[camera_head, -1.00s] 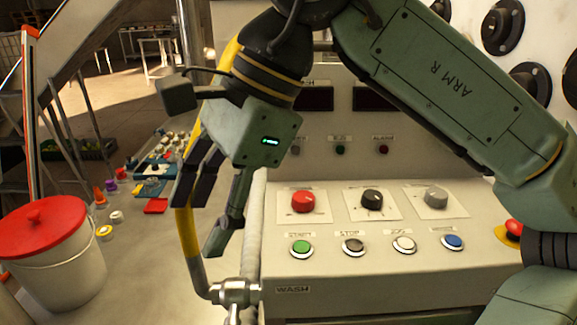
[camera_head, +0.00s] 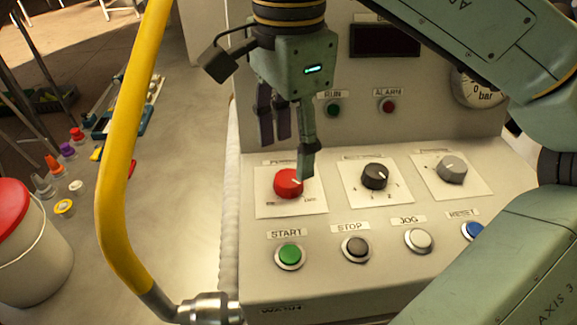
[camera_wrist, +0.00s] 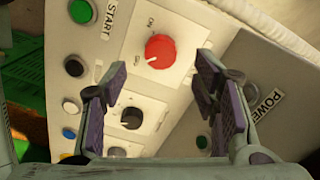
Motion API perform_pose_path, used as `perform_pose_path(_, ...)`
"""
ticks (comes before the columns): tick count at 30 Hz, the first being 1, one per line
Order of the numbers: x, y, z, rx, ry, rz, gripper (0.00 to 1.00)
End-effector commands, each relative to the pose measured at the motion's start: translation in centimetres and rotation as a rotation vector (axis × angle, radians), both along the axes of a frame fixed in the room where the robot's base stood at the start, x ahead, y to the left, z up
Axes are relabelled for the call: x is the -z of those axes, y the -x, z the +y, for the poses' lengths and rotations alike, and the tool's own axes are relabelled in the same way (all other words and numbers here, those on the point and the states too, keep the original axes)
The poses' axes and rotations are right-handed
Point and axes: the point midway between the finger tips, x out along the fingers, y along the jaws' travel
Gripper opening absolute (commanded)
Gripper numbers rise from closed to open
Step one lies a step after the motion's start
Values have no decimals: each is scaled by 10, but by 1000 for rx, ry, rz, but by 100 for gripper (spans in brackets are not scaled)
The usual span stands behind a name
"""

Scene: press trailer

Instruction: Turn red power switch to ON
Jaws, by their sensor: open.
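The red power switch (camera_head: 288,183) is a round knob on a white plate at the left of the sloped panel. In the wrist view the red knob (camera_wrist: 160,48) sits beyond and between the fingertips, with a pale pointer line toward its lower left, near a small label that seems to read OFF. My gripper (camera_head: 288,158) is open and hangs just above and behind the knob in the head view. One finger partly overlaps the knob's plate there. In the wrist view my gripper (camera_wrist: 160,72) has its fingers wide apart with nothing between them; contact cannot be seen.
A black knob (camera_head: 374,176) and a grey knob (camera_head: 452,169) are to the right. Below are START (camera_head: 289,254), STOP (camera_head: 355,248), JOG (camera_head: 418,239) and RESET (camera_head: 472,230) buttons. A yellow bent pipe (camera_head: 122,170) rises left of the panel.

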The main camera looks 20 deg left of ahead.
Motion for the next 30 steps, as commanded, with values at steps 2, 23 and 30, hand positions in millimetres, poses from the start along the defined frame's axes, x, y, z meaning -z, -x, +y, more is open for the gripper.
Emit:
perform_pose_path(2,15,0,-1,-1,1,2,54)
perform_pose_path(23,51,0,0,0,-1,0,48)
perform_pose_path(30,51,0,0,0,-1,0,32)
